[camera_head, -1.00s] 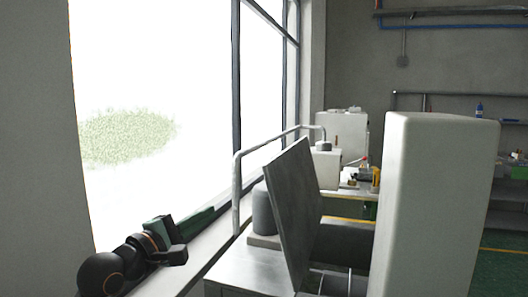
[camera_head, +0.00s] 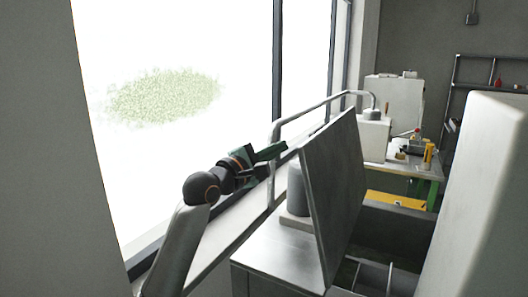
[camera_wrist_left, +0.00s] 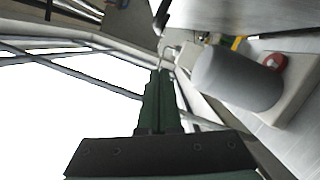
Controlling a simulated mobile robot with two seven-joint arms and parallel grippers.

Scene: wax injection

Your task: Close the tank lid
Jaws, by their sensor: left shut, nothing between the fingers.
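The tank lid (camera_head: 334,182) is a grey metal plate that stands up and tilts over the open tank (camera_head: 372,275). Its underside is to the right, and part of the tank's inside shows below it. My left gripper (camera_head: 283,147) is shut and empty, to the left of the lid near the window and apart from the lid. In the left wrist view the shut green fingers (camera_wrist_left: 160,80) point away, with a plate edge, likely the lid (camera_wrist_left: 235,14), at the top right. My right gripper is not in view.
A grey cylinder (camera_head: 297,190) stands behind the lid; it is large in the left wrist view (camera_wrist_left: 235,80). A bent pipe (camera_head: 310,107) runs above it. A tall white box (camera_head: 487,190) stands at the right. The window (camera_head: 190,110) borders the left.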

